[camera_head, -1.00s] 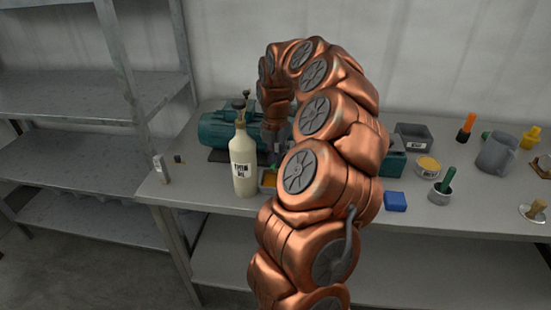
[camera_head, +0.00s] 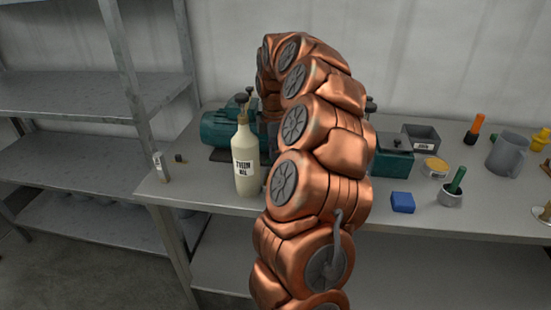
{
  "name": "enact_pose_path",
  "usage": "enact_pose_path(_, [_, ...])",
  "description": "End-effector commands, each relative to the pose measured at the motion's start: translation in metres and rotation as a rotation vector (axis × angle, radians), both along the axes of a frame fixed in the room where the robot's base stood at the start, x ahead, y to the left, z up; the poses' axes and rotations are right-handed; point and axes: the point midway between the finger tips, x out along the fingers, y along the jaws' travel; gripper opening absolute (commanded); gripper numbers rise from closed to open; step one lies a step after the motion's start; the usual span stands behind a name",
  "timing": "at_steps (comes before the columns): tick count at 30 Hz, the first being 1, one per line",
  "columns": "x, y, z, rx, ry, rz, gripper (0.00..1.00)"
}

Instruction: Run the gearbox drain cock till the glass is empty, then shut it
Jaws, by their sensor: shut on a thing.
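A teal motor and gearbox unit (camera_head: 222,128) lies on the bench behind the cream bottle. My copper arm covers most of its middle; its drain cock and glass cannot be made out. My gripper (camera_head: 269,148) shows only as a dark grey sliver between bottle and arm, low in front of the unit. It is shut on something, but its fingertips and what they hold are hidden. More teal machinery (camera_head: 393,160) shows right of my arm.
The cream bottle (camera_head: 246,168) stands close left of my gripper. Right of my arm are a blue block (camera_head: 402,202), a grey bin (camera_head: 421,138), a yellow-topped tin (camera_head: 434,167), a cup with a green handle (camera_head: 452,194) and a grey jug (camera_head: 507,153). Shelving (camera_head: 90,92) stands left.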

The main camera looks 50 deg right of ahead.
Motion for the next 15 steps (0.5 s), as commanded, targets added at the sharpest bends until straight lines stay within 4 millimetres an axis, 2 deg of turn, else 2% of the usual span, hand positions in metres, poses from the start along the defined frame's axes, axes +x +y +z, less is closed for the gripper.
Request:
enact_pose_path(6, [0.0022, -0.0025, -0.0002, -0.003, -0.001, -0.114, 0.0])
enact_pose_path(15, [0.0036, -0.0033, 0.0005, -0.004, 0.0, -0.182, 0.0])
